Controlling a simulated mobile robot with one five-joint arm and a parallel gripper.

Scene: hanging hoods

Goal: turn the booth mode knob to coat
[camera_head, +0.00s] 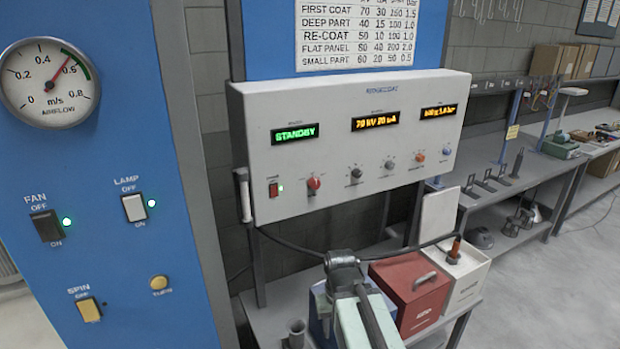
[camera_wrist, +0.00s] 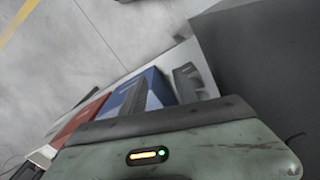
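The white control panel (camera_head: 350,150) hangs in the middle of the head view. Its green display reads STANDBY, and an amber one reads about 70 kV. Along its lower part are a red knob (camera_head: 313,183), a dark knob (camera_head: 356,174), a grey knob (camera_head: 390,162), an orange knob (camera_head: 419,157) and a blue knob (camera_head: 446,152). Their labels are too small to read, so I cannot tell which is the mode knob. My gripper (camera_wrist: 162,80) shows two dark fingers apart, with nothing visible held. My arm is low in the head view, below the panel and clear of the knobs.
A blue cabinet (camera_head: 110,180) with a gauge and switches stands at left. Below the panel, a red box (camera_head: 410,295) and a white box (camera_head: 465,275) sit on a low bench. A hose (camera_head: 290,243) hangs beneath the panel. Shelving (camera_head: 540,165) stands at right; floor beyond is open.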

